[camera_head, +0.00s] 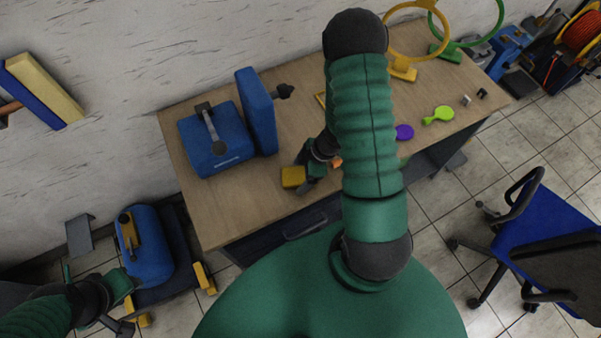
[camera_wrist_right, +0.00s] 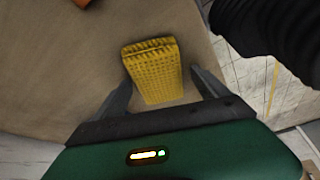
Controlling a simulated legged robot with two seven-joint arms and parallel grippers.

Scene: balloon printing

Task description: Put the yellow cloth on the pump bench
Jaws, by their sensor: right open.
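The yellow cloth (camera_head: 292,176) is a small folded, textured block on the wooden bench top, near its front edge. It also shows in the right wrist view (camera_wrist_right: 153,70). My right gripper (camera_head: 302,174) is open at the cloth. In the right wrist view its two fingers (camera_wrist_right: 162,88) stand on either side of the cloth, with gaps showing. My left gripper (camera_head: 122,312) is at the lower left, off the bench; its jaw state is unclear. The wooden bench (camera_head: 225,205) carries a blue pump-like machine (camera_head: 215,140). I cannot tell which surface is the pump bench.
A blue tank (camera_head: 145,245) stands low at the left. Purple (camera_head: 404,132) and green (camera_head: 438,115) paddle shapes and yellow (camera_head: 403,70) and green (camera_head: 446,52) ring stands are on the bench's right side. A blue chair (camera_head: 545,225) stands at the right. My right arm hides the bench middle.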

